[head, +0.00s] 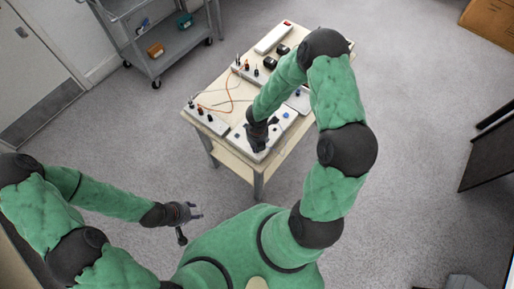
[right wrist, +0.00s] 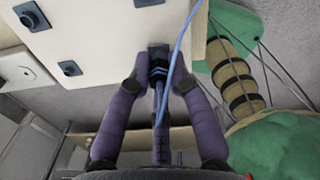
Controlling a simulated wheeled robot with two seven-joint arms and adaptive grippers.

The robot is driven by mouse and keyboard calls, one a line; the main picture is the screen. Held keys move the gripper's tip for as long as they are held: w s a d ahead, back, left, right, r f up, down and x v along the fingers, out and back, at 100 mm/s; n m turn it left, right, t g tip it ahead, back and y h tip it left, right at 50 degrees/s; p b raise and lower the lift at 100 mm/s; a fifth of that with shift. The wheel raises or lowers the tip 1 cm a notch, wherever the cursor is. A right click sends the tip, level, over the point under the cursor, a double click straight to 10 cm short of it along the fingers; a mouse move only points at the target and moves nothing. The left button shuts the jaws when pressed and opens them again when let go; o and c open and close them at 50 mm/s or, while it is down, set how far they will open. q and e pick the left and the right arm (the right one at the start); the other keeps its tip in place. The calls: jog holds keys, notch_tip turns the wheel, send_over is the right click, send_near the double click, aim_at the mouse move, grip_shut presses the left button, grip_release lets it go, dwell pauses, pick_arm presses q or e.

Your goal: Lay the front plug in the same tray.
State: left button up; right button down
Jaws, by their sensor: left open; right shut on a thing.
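The black plug (right wrist: 158,52) with a thin blue cable (right wrist: 176,45) is between the purple fingers of my right gripper (right wrist: 158,80) in the right wrist view. The plug is at the face of a white box (right wrist: 110,30) with other black sockets; whether it is seated in it I cannot tell. In the head view my right gripper (head: 257,146) is over the front of the table, at the white box (head: 240,138), and hides the plug. My left gripper (head: 194,211) is open and empty, away from the table. A small grey tray-like shape (head: 300,98) lies at the table's right.
The table (head: 218,150) also carries white units, black blocks (head: 276,55), an orange cable (head: 229,92) and a white power strip (head: 273,37). A grey cart (head: 165,45) stands at the back left. A cardboard box (head: 490,20) is at the far right.

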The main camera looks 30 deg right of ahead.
jog(key=shift+r+p, duration=0.45)
jog(key=shift+r, duration=0.05)
dwell(0.7)
jog(key=shift+r+p, duration=1.6)
jog(key=shift+r, duration=0.15)
